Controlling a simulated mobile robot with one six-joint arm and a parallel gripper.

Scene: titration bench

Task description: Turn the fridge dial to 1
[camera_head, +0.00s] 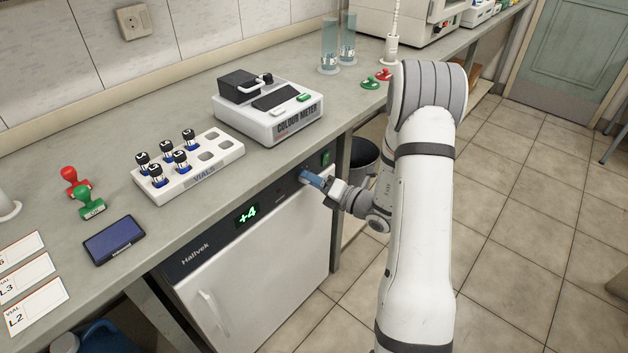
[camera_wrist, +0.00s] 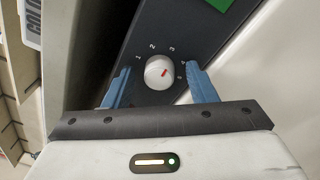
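The fridge (camera_head: 255,275) stands under the bench, and its green display (camera_head: 247,214) reads +4. In the wrist view, the round white dial (camera_wrist: 159,73) sits on the dark panel, with numerals 1 to 5 around it. My gripper (camera_head: 312,179) is at the right end of the fridge's top panel. In the wrist view, its blue fingers (camera_wrist: 160,86) are open, one on each side of the dial, with gaps between. The head view hides the dial behind the gripper.
The bench edge runs above the panel, with a colour meter (camera_head: 270,110) and vial rack (camera_head: 196,168) on top. A dark bin (camera_head: 362,160) stands behind my gripper.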

